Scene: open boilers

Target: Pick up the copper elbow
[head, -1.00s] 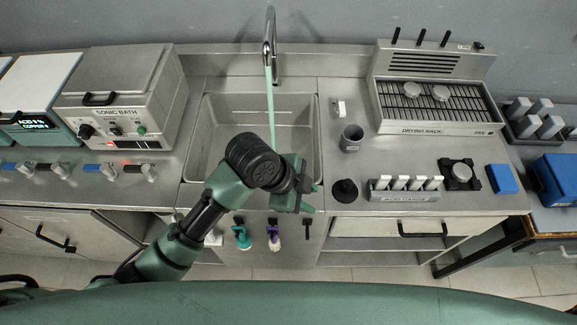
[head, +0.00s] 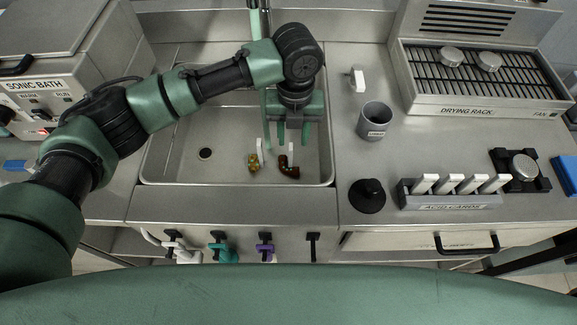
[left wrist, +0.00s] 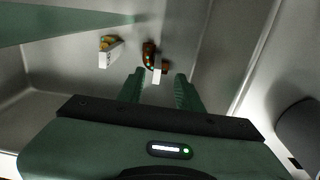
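The copper elbow (head: 289,170) is a reddish-brown bent fitting on the sink floor, near the front right. A white tag is beside or on it. In the left wrist view the copper elbow (left wrist: 149,54) shows ahead of my fingertips, slightly left of the middle between them. My left gripper (head: 293,138) is over the sink with its fingers pointing down, apart and empty. Its two green fingers also show in the left wrist view (left wrist: 160,80). The gripper appears above the elbow and not touching it. My right gripper is not in view.
A brass-coloured fitting (head: 253,162) with a white tag lies just left of the elbow. The sink (head: 165,140) has raised walls, and the tap (head: 254,20) stands behind.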

